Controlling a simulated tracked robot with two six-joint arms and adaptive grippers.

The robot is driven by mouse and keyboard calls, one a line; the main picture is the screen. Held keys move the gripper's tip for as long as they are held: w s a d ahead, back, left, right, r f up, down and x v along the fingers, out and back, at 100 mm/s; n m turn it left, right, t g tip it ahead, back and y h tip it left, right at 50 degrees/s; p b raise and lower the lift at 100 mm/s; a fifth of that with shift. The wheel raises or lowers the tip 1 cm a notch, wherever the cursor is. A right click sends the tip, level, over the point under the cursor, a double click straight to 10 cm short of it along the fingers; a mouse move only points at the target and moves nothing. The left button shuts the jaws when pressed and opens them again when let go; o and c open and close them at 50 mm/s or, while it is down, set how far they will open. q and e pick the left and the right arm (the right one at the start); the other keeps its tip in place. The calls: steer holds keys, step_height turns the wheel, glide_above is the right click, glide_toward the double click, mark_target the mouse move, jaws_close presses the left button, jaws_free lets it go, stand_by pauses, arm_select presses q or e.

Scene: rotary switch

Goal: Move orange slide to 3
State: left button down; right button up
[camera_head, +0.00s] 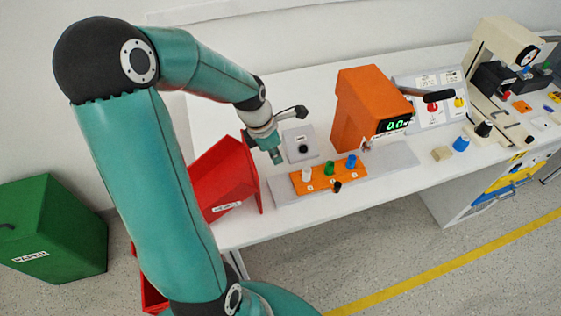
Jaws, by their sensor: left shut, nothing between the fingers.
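The orange slide (320,186) is a flat plate lying on a long grey base (285,196) near the table's front edge. White, green and blue knobs stand in a row on it, with small marks beside them that are too small to read surely. A small black knob (337,187) sits at its front edge. My left gripper (277,157) is shut and empty, pointing down above the table, to the left of and behind the slide. It appears apart from the slide. My right gripper is not in view.
A red bin (222,180) stands close left of my gripper. A grey plate with a black knob (300,143) lies behind the slide. A tall orange device with a green display (360,105) stands behind right. The grey base's right part is clear.

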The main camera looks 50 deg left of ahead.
mark_target(287, 180)
arm_select(q)
steer(key=x, duration=0.9)
steer(key=shift+w+f+p, duration=0.1)
steer(key=shift+f+p, duration=0.1)
steer(key=shift+p, duration=0.2)
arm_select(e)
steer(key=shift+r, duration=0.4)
